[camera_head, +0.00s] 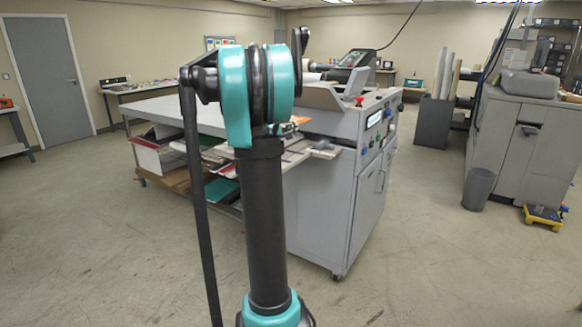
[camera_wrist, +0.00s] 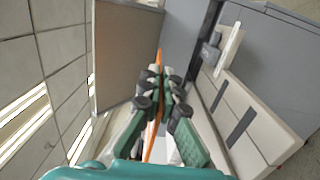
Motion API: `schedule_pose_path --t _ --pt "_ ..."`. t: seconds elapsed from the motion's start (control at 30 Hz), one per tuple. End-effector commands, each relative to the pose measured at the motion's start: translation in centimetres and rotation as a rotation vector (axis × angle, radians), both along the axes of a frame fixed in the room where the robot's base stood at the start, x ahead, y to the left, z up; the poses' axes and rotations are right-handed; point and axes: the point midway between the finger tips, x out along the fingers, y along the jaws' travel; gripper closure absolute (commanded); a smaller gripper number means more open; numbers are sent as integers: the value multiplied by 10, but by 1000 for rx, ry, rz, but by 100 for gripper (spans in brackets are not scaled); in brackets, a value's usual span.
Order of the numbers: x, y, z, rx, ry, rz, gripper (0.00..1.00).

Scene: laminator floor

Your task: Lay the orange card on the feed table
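My gripper (camera_wrist: 160,84) is shut on the orange card (camera_wrist: 152,135), which shows nearly edge-on as a thin orange strip between the fingers in the wrist view. In the head view my arm hides the gripper, and only a bit of the card (camera_head: 299,120) shows beside the arm, above the machine's ledge. What looks like the feed table is a pale ledge with dark slots (camera_wrist: 258,143) at the right of the wrist view. It also shows as a low ledge (camera_head: 292,158) on the grey machine in the head view. The card appears apart from it.
The grey laminator (camera_head: 320,205) has a control panel (camera_head: 375,119) on its right side. A wide pale table (camera_head: 160,112) extends left, with stacked sheets (camera_head: 160,158) beneath. Another grey machine (camera_head: 510,140) and a bin (camera_head: 478,188) stand right. The front floor is clear.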

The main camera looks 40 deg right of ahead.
Motion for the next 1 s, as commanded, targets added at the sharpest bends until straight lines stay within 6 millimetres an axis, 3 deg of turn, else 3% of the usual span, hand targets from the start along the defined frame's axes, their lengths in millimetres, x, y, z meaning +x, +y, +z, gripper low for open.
schedule_pose_path --t 0.3,0.5,0.77,1.0 --pt "2 0 -80 0 0 1 100" --pt "1 0 -119 0 0 2 100" --pt "1 0 -136 0 0 2 100" --pt "1 0 -164 0 0 2 100"
